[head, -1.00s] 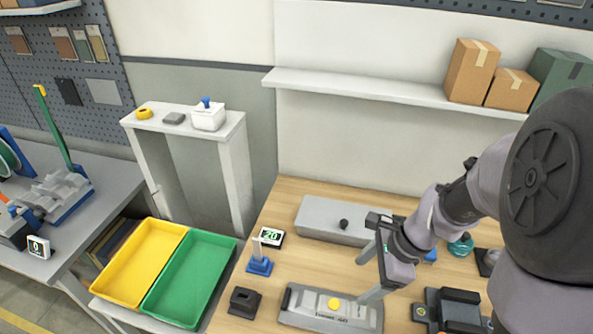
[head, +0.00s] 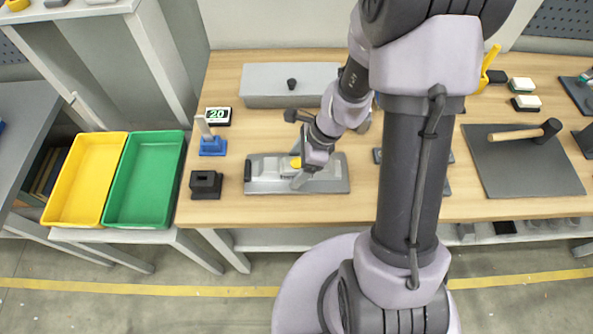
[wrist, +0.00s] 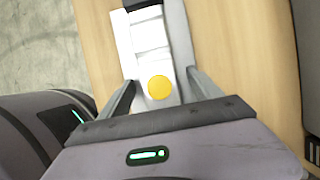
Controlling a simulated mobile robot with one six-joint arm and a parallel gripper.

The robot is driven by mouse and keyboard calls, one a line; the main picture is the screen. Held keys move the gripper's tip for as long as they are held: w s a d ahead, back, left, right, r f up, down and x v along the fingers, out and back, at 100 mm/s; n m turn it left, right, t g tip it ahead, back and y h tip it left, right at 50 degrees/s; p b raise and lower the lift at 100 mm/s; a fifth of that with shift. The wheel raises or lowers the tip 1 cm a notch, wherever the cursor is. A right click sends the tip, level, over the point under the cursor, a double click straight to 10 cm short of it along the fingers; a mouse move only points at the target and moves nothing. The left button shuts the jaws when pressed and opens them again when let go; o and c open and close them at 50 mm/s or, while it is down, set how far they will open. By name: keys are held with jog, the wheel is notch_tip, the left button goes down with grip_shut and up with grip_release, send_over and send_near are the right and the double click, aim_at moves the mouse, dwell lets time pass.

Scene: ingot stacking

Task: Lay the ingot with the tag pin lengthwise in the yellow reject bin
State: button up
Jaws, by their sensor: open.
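In the wrist view, my gripper's fingers (wrist: 160,82) stand on either side of the bar (wrist: 153,45), near the yellow cap (wrist: 159,88). Whether they touch it I cannot tell. The yellow reject bin (head: 72,211) is empty, left of the bench.
A green bin (head: 124,212) stands against the yellow one. A blue stand (head: 212,147), a black block (head: 205,186) and a "20" display (head: 218,116) are left of the bar. A grey box (head: 268,97) lies behind it. A hammer (head: 530,132) rests on a dark mat (head: 500,175).

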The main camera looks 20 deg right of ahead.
aim_at(296, 162)
grip_shut()
dwell(0.3)
jog(key=shift+r, duration=0.15)
notch_tip(296, 162, up, 10)
jog(key=p, duration=0.5)
jog(key=shift+p, duration=0.3)
jog(key=shift+w, duration=0.1)
